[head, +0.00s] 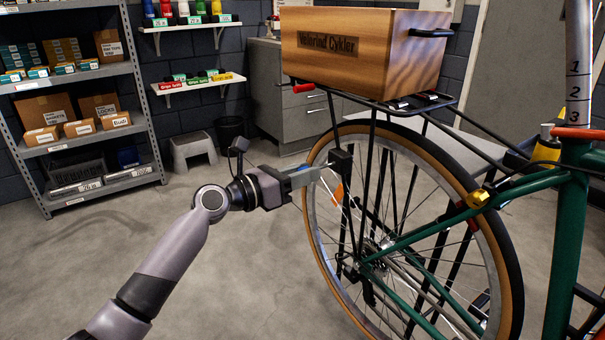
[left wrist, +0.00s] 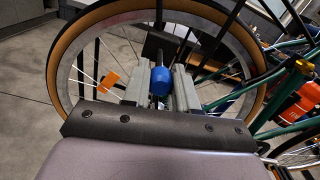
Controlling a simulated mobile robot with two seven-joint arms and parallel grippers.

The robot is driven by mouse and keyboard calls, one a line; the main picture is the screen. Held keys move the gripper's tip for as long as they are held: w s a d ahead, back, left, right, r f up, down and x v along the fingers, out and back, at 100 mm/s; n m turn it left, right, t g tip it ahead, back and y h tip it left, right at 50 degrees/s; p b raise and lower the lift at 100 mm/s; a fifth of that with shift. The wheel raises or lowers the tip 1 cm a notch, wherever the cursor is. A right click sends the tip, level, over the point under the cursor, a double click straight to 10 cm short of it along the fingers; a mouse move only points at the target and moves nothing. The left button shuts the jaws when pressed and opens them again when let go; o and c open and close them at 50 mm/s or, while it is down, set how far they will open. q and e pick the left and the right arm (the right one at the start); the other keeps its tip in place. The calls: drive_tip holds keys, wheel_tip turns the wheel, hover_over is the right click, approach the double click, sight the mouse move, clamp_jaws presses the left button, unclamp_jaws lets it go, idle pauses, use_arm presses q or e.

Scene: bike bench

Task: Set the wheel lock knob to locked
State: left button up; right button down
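The wheel lock knob (left wrist: 160,80) is blue and sits on a dark shaft in front of the rear wheel. In the left wrist view it lies between the two grey fingers of my left gripper (left wrist: 160,88), with a narrow gap seeming to show beside it. In the head view my left gripper (head: 312,175) reaches from the left to the wheel's rim, beside the black lock body (head: 341,161); the knob is mostly hidden there by the fingers. The lock's setting marks cannot be read. My right gripper is not in view.
The rear wheel (head: 313,205) has a tan tyre and thin spokes close around the gripper. A wooden crate (head: 340,50) stands on the rack above. The green frame (head: 560,260) is at the right.

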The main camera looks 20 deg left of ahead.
use_arm(q)
clamp_jaws()
drive_tip(key=shift+p+x, duration=0.5)
drive_tip(key=shift+x, duration=0.3)
drive_tip(key=shift+w+d, duration=0.4)
drive_tip(key=shift+w, duration=0.05)
drive_tip(key=o, duration=0.6)
unclamp_jaws()
drive_tip(key=shift+p+v, duration=0.9)
drive_tip(key=shift+v, duration=2.7)
